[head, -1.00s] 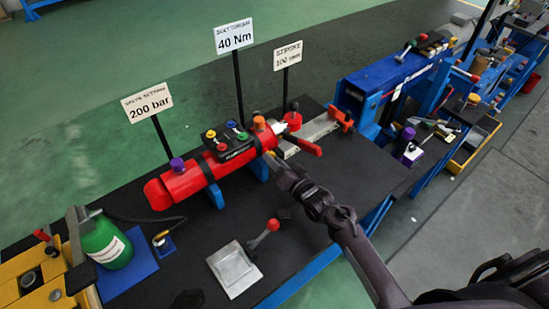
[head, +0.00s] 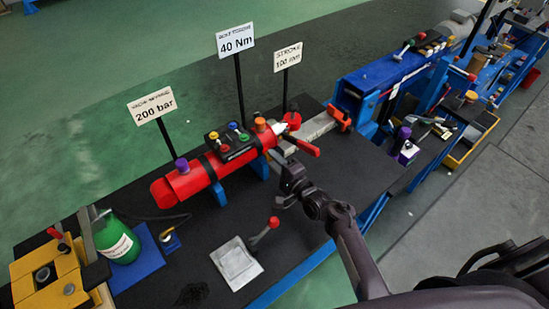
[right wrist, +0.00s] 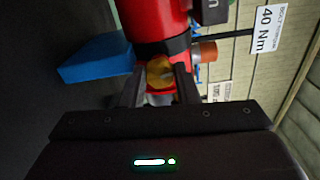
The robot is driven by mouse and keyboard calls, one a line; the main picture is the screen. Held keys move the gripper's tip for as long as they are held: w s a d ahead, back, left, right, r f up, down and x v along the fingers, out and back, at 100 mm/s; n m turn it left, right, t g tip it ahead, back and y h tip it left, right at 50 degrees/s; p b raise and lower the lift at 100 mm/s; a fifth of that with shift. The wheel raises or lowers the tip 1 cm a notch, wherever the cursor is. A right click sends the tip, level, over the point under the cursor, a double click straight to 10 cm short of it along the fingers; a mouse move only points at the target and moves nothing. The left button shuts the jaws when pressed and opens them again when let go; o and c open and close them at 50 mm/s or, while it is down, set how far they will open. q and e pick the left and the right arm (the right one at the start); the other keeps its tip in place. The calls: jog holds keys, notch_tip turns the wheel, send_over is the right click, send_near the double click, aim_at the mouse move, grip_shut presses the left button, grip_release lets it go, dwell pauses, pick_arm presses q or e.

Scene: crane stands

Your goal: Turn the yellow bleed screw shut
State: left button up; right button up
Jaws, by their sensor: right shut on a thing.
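The yellow bleed screw (right wrist: 160,72) shows in the right wrist view at the end of the red cylinder (right wrist: 155,25). My right gripper (right wrist: 160,90) is shut on it, with one finger on each side of its round head. In the head view my right gripper (head: 277,160) reaches the right end of the red cylinder (head: 205,176). The screw itself is hidden there behind my gripper. My left gripper is not in view.
Near the gripper stand an orange cap (head: 259,125), a red-handled lever (head: 303,145) and a 40 Nm sign (head: 236,39). A red-knobbed lever (head: 264,233) and a grey plate (head: 237,263) lie in front.

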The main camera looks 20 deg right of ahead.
jog(key=shift+m+p, duration=0.3)
jog(key=shift+m, duration=0.5)
jog(key=o, duration=1)
jog(key=shift+s, duration=0.15)
